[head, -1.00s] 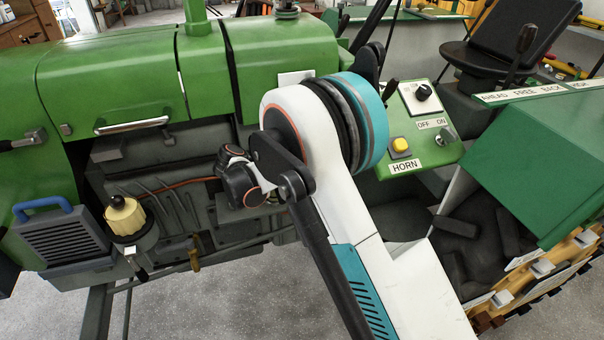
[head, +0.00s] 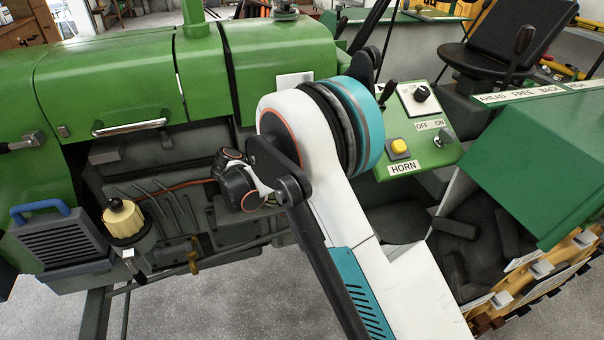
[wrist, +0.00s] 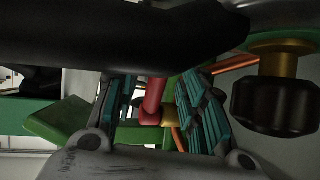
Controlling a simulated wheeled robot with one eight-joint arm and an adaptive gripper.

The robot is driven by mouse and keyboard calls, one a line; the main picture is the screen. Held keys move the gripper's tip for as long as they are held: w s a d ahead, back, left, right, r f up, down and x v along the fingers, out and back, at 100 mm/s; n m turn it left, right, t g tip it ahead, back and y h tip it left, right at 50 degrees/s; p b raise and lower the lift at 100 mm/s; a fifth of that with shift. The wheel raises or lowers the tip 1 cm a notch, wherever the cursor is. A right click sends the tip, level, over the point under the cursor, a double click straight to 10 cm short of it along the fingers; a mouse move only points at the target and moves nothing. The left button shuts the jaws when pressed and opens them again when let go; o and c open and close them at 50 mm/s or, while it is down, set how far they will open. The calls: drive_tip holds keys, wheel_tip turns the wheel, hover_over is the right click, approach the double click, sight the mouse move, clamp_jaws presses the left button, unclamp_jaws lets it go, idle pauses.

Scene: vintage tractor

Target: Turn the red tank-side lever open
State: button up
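The red lever (wrist: 153,100) shows in the wrist view, with a brass-coloured fitting (wrist: 150,118) at its lower end. My gripper (wrist: 156,90) is open, with one teal-padded finger on each side of the lever. A gap shows between the left finger and the lever, and a narrower space holds the brass fitting and an orange pipe on the right. I cannot tell whether either finger touches the lever. In the head view the lever and my fingers are not visible; my arm covers part of the tractor's side.
A dark knob (wrist: 275,105) on a brass stem is close to the right of my gripper. In the head view the green tractor hood (head: 110,75) is behind my arm, a cream-topped canister (head: 123,217) is at left, and the horn panel (head: 415,150) is at right.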

drive_tip(key=v, duration=1.2)
drive_tip(key=shift+w, duration=0.1)
